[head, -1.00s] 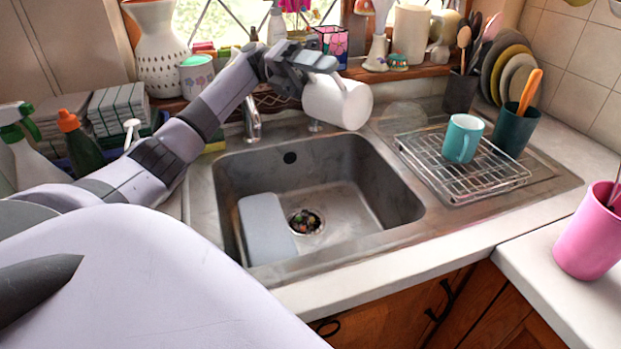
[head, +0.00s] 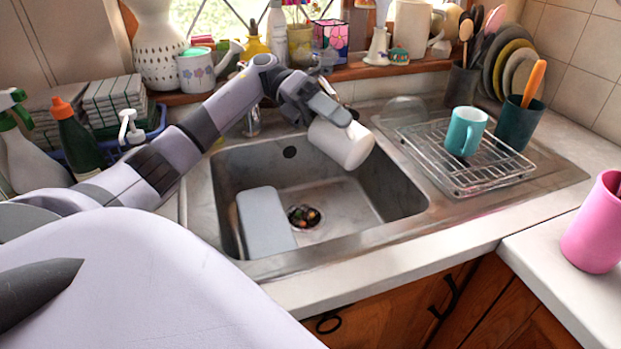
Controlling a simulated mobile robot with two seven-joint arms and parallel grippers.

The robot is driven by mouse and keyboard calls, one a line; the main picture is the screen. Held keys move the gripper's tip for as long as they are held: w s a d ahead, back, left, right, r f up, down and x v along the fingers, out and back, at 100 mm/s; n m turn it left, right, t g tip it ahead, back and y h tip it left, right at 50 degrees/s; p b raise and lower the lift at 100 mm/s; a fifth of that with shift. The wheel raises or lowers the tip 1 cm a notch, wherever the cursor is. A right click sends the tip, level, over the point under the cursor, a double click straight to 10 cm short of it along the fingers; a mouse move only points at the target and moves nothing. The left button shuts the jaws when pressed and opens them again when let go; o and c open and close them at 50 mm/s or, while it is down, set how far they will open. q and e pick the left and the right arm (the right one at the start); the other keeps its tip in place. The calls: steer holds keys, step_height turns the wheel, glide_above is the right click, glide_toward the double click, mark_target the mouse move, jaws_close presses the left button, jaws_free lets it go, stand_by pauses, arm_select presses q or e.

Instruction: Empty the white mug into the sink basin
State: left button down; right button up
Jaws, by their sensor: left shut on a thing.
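The white mug (head: 343,146) is in the head view over the back right part of the sink basin (head: 340,205). It is tilted well over on its side, and its opening is turned out of sight. My left gripper (head: 325,108) is shut on the mug at its upper left side. I cannot see whether anything is in the mug or coming out of it. The basin holds a pale board-like item (head: 265,222) and a drain (head: 304,217) with bits in it. My right gripper is not in view.
A wire rack (head: 468,165) with a teal mug (head: 465,131) stands right of the basin. A dark green cup (head: 520,122) and standing plates (head: 512,65) are behind it. A pink cup (head: 596,225) is at the far right. Bottles and folded cloths (head: 115,102) crowd the left.

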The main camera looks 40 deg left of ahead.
arm_select(q)
steer(key=d+f+y+p, duration=0.1)
steer(key=d+f+y, duration=0.1)
steer(key=f+y, duration=0.2)
steer(key=d+f+y+p, duration=0.2)
steer(key=d+f+y, duration=0.1)
steer(key=f+y, duration=0.1)
steer(key=d+f+y+p, duration=0.1)
steer(key=d+f+y, duration=0.2)
steer(key=f+y, duration=0.1)
steer(key=shift+s+f+t+y, duration=0.15)
steer(key=shift+f+t+y, duration=0.15)
steer(key=shift+y, duration=0.4)
steer(key=shift+d+r+y+p, duration=0.35)
steer(key=shift+r+y, duration=0.2)
steer(key=shift+y, duration=0.65)
